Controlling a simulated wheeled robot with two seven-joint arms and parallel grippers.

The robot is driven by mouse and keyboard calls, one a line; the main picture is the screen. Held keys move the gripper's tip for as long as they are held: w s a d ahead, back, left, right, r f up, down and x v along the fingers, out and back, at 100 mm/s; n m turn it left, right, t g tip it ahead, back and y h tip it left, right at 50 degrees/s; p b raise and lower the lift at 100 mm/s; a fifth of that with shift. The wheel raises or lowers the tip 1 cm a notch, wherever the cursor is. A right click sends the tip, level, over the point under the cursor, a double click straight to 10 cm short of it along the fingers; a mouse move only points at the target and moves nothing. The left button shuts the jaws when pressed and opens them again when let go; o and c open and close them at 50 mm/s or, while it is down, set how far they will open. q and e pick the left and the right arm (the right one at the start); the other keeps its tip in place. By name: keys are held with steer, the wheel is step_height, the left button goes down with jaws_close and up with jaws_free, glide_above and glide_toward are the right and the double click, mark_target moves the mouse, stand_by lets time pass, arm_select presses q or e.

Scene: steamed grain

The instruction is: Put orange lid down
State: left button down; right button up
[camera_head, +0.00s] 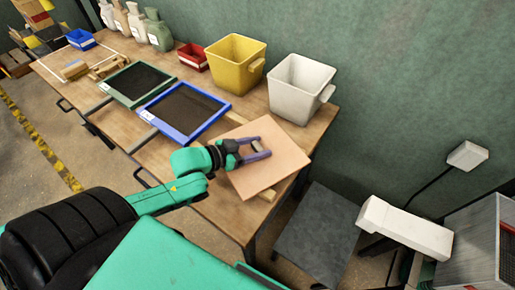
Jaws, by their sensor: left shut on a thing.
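The orange lid (262,179) is a flat, pale orange square panel near the right end of the wooden workbench (218,210). It lies over the bench top, slightly turned; whether it touches the bench or hangs just above it I cannot tell. My left gripper (259,149) is over the lid's middle, shut on it. My right gripper is not in view.
Blue-framed (218,118) and green-framed (171,79) dark trays lie left of the lid. A yellow bin (233,68), a white bin (293,94) and a red box (191,58) stand behind. A dark grey stool-like surface (317,235) is at right.

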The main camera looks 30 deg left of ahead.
arm_select(q)
step_height(320, 180, up, 14)
steer(key=r+p, duration=0.1)
steer(key=p, duration=0.2)
step_height(320, 180, up, 5)
steer(key=p, duration=0.5)
glide_above(258, 146)
steer(key=s+a+f+n+y, duration=0.1)
steer(key=s+f+y, duration=0.1)
steer(key=f, duration=0.2)
steer(key=s+a+f+n+t+y, duration=0.1)
steer(key=s+f+n+y, duration=0.1)
steer(key=f, duration=0.2)
steer(key=s+a+f+n+t+y, duration=0.1)
steer(key=s+f+n+y, duration=0.1)
steer(key=f, duration=0.2)
steer(key=shift+s, duration=0.2)
steer(key=shift+n+y, duration=0.5)
steer(key=shift+y, duration=0.1)
steer(key=d, duration=0.2)
steer(key=d+f, duration=0.1)
steer(key=d, duration=0.3)
steer(key=shift+s+f, duration=0.2)
steer(key=shift+s, duration=0.15)
steer(key=shift+d+f, duration=0.1)
steer(key=shift+d, duration=0.25)
steer(key=shift+a, duration=0.3)
